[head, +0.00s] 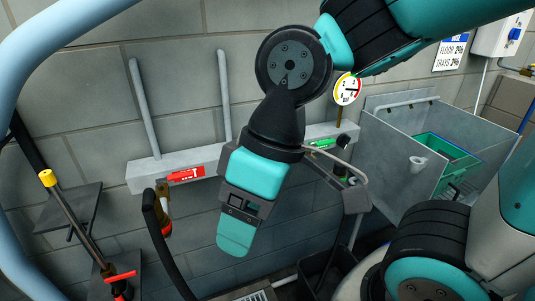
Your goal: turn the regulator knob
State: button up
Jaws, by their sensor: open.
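A round pressure gauge (347,89) with a coloured dial stands on the right part of the wall manifold. Below it is a dark round knob (343,141), probably the regulator knob, beside a green lever (322,143). My wrist and gripper hide part of this area. My gripper (237,236) hangs fingers down to the left of the knob and lower in the picture. It is seen edge-on, with one teal finger in front; it is open and no object shows in it. It appears apart from the knob.
A grey manifold (150,171) with a red lever (186,175) runs along the block wall. A metal sink (388,137) with a green crate (446,158) is at right. A black bin (325,268) stands below.

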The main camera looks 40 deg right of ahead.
aim_at(343, 140)
jog(key=z, duration=1.3)
